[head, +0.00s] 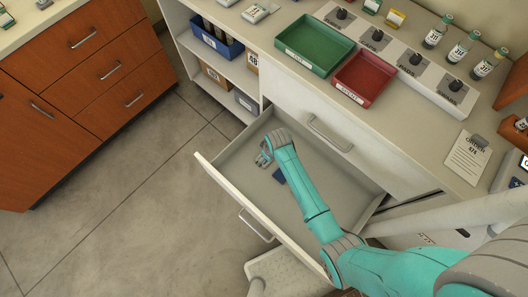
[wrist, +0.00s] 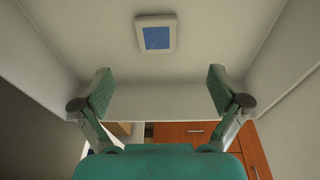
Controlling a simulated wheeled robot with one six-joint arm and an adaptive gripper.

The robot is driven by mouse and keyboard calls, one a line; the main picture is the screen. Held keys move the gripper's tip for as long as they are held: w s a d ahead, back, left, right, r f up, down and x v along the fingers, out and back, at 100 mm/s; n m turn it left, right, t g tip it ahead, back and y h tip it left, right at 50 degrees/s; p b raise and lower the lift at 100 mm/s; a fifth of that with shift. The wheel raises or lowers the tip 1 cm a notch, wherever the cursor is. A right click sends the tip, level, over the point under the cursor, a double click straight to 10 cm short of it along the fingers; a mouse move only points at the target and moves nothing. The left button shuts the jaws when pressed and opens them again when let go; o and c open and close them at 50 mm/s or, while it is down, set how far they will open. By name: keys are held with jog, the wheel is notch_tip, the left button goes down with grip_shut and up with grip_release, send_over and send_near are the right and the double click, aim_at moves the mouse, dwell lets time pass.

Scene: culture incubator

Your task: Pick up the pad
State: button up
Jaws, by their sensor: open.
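The pad (wrist: 143,38) is a small square with a pale frame and a blue middle. It lies flat on the drawer floor, at the top centre of the wrist view. In the head view a small dark blue piece (head: 279,176) shows beside my arm, partly hidden by it; I cannot tell its full outline. My gripper (wrist: 159,90) is open and empty, its two fingers spread wide, with the pad apart from them and beyond the gap. In the head view my gripper (head: 264,157) is inside the open drawer, near its left end.
The pulled-out drawer (head: 235,195) has raised walls around my gripper; its floor is otherwise bare. Above it, the counter holds a green tray (head: 314,45), a red tray (head: 364,79) and several bottles. Orange cabinets (head: 80,65) stand at the left, with clear floor between.

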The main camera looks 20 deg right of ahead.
jog(key=shift+g, duration=0.3)
jog(key=f, duration=0.1)
jog(key=w+f, duration=0.1)
jog(key=f, duration=0.1)
jog(key=w+f, duration=0.1)
jog(key=f, duration=0.1)
jog(key=shift+w+a, duration=0.15)
jog(key=shift+w, duration=0.1)
notch_tip(320, 180, down, 4)
jog(key=shift+r, duration=0.2)
jog(key=shift+w+f, duration=0.1)
jog(key=shift+f, duration=0.7)
jog(key=c, duration=0.9)
